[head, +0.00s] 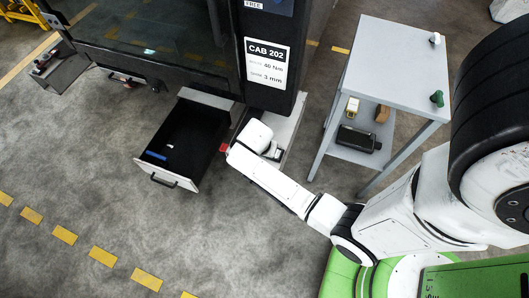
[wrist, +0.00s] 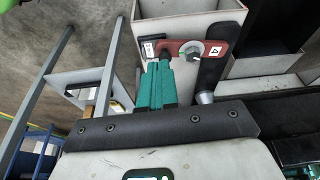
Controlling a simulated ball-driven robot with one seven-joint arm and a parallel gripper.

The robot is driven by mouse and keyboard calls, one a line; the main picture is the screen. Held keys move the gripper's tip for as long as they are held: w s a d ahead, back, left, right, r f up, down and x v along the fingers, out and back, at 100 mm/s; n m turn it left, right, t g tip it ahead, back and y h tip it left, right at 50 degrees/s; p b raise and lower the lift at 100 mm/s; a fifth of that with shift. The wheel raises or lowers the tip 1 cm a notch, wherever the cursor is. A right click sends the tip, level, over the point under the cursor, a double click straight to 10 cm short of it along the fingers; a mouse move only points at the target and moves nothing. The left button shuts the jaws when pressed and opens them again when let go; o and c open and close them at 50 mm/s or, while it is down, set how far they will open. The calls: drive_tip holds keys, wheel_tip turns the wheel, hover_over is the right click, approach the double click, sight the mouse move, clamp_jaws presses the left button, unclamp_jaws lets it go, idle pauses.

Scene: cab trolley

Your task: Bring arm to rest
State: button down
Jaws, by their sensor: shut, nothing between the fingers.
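My arm (head: 280,187) reaches left from my body to the cab's base in the head view. My gripper (wrist: 160,68) shows in the wrist view as two teal fingers side by side, shut and empty. Its tips are close to a red plate (wrist: 185,48) with a round grey knob and small labels; I cannot tell whether they touch it. A black handle (wrist: 211,70) stands to the right of the fingers. In the head view the fingers are mostly hidden by the wrist, and a bit of red (head: 224,148) shows beside it.
An open drawer (head: 167,178) with a blue item juts out left of my arm. A grey trolley (head: 398,60) stands right of it, with small items on top and a black case (head: 358,139) below. The cab (head: 150,40) rises behind. Floor at lower left is clear.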

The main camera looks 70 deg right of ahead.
drive_tip(key=shift+a+r, duration=0.15)
drive_tip(key=shift+r, duration=0.35)
idle(0.3)
drive_tip(key=s+a+r+n+y, duration=0.1)
drive_tip(key=s+a+r+n, duration=0.3)
drive_tip(key=a+r+n, duration=0.2)
drive_tip(key=s+a+r+n+y, duration=0.2)
drive_tip(key=s+a+r+n, duration=0.3)
drive_tip(key=a+n, duration=0.3)
drive_tip(key=r+n, duration=0.1)
drive_tip(key=n, duration=0.1)
drive_tip(key=shift+a+r+n+t, duration=0.3)
drive_tip(key=shift+a+r, duration=0.05)
drive_tip(key=shift+a, duration=0.05)
drive_tip(key=shift+f, duration=0.1)
